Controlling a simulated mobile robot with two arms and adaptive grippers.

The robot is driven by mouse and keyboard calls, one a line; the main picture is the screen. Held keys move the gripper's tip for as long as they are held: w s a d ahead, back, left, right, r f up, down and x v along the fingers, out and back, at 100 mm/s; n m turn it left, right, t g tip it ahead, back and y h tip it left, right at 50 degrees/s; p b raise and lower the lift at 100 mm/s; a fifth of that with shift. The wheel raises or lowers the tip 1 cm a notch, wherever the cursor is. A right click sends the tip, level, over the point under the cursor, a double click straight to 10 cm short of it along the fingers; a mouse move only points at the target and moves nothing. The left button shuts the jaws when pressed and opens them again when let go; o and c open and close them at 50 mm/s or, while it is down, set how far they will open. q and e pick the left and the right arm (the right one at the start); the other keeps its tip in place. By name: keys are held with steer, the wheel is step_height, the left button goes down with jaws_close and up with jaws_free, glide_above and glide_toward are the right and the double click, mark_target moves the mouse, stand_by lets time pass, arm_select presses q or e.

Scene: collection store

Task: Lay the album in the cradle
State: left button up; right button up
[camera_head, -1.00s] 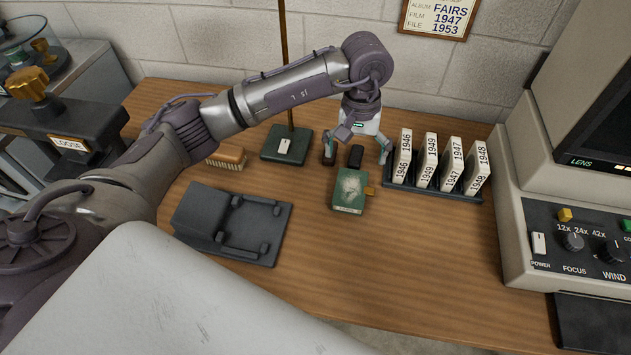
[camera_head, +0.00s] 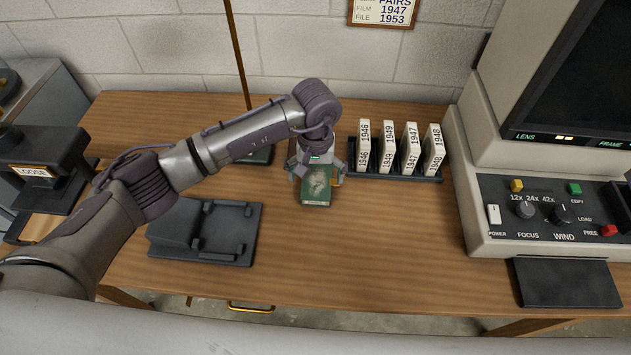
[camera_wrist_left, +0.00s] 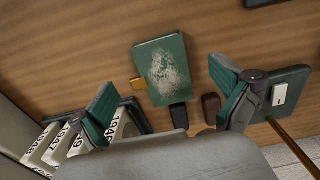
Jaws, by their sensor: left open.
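The album (camera_head: 317,187) is a small green book with a pale worn patch and a brass clasp, lying flat on the wooden table. In the left wrist view the album (camera_wrist_left: 160,65) lies ahead between my fingers, with a gap on each side. My left gripper (camera_head: 319,172) is open and points down over the album's far part; it holds nothing. Its two green-padded fingers also show in the wrist view (camera_wrist_left: 165,88). The cradle (camera_head: 242,213), a dark grey stand with a sloped panel and small pegs, is empty, left of the album. My right gripper is not in view.
A rack (camera_head: 428,177) of white boxes marked with years stands close right of my gripper. A film reader (camera_head: 482,230) fills the right side. Two small dark objects, one black (camera_wrist_left: 178,116) and one brown (camera_wrist_left: 211,108), lie by the album. The table front is clear.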

mark_target(316, 192)
arm_select(q)
steer(key=shift+f+p, duration=0.3)
steer(key=shift+f, duration=0.3)
step_height(316, 192, down, 4)
steer(key=shift+r+p, duration=0.2)
steer(key=shift+p, duration=0.4)
steer(key=shift+f, duration=0.4)
steer(key=shift+c, duration=0.3)
steer(key=c, duration=1.4)
steer(key=shift+o, duration=0.2)
steer(key=shift+r, duration=0.1)
